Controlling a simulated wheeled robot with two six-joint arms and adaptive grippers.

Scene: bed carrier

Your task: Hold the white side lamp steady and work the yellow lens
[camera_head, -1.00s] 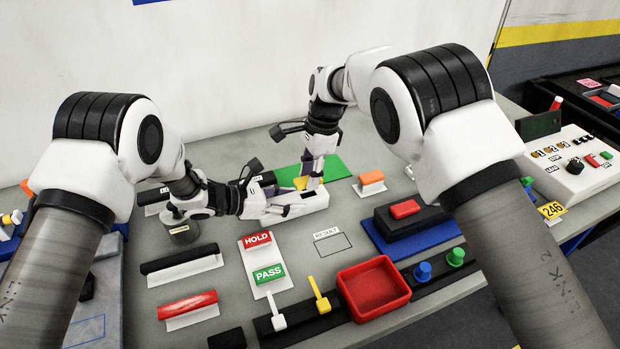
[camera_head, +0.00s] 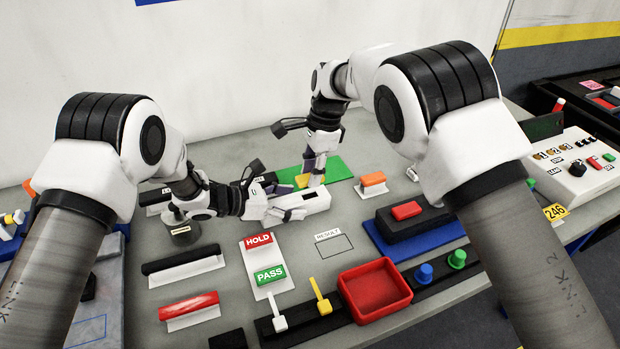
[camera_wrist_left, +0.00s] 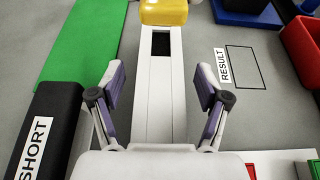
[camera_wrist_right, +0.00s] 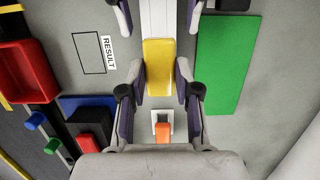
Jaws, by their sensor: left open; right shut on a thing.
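The white side lamp (camera_head: 318,200) lies on the bench, a long white body with a dark slot on top; it also shows in the left wrist view (camera_wrist_left: 152,108). The yellow lens (camera_wrist_right: 159,66) is at its far end, and it also shows in the left wrist view (camera_wrist_left: 163,12). My left gripper (camera_wrist_left: 160,88) is open, with one finger on each side of the white body and visible gaps. My right gripper (camera_wrist_right: 161,80) points down and is shut on the yellow lens. In the head view its fingers mostly hide the lens.
A green mat (camera_head: 338,170) lies behind the lamp, with a black piece labelled SHORT (camera_wrist_left: 45,130) beside it. An orange-topped lamp (camera_head: 372,182) stands to the right. The HOLD/PASS plate (camera_head: 262,258) and red tray (camera_head: 345,292) are nearer. Bare bench surrounds the RESULT outline (camera_head: 335,246).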

